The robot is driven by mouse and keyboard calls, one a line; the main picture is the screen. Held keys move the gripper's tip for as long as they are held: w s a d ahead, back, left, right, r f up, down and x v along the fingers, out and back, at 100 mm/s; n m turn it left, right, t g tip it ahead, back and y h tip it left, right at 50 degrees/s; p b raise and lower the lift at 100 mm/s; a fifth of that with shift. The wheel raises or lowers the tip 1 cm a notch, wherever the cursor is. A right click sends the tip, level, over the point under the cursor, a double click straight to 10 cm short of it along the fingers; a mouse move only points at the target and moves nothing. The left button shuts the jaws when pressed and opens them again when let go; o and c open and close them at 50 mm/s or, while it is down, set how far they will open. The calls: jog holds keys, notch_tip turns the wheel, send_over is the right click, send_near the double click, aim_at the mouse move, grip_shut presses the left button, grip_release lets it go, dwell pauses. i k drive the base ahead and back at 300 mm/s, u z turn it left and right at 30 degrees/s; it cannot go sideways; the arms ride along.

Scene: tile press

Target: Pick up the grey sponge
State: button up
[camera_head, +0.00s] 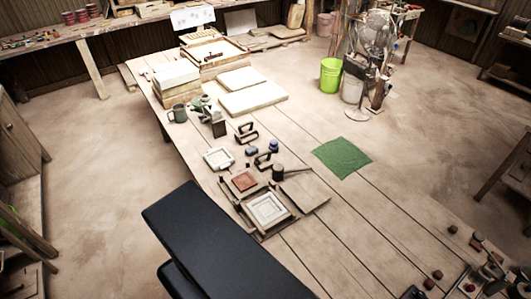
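I cannot pick out a grey sponge with certainty in the head view. A small grey-brown block (219,129) stands near the table's left edge, too small to identify. A grey mug (179,114) stands to its left. My gripper does not show clearly; a large dark slab at the bottom, likely part of my own body, covers the table's near left part.
The long wooden table (380,222) carries a green cloth (342,157), a framed tile mould (268,211), a red-brown tile (244,181), a white tile frame (218,159) and pale slabs (253,98). A lime bucket (331,76) stands on the floor behind. The table right of the cloth is mostly bare.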

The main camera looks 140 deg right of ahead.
aim_at(251, 150)
jog(key=z, duration=0.95)
jog(key=i, duration=0.5)
jog(key=z, duration=0.75)
jog(key=k, duration=0.15)
jog(key=z, duration=3)
jog(key=i, duration=0.35)
jog(key=z, duration=0.4)
jog(key=k, duration=0.6)
jog(key=u, duration=0.35)
jog(key=i, duration=0.7)
jog(key=z, duration=0.1)
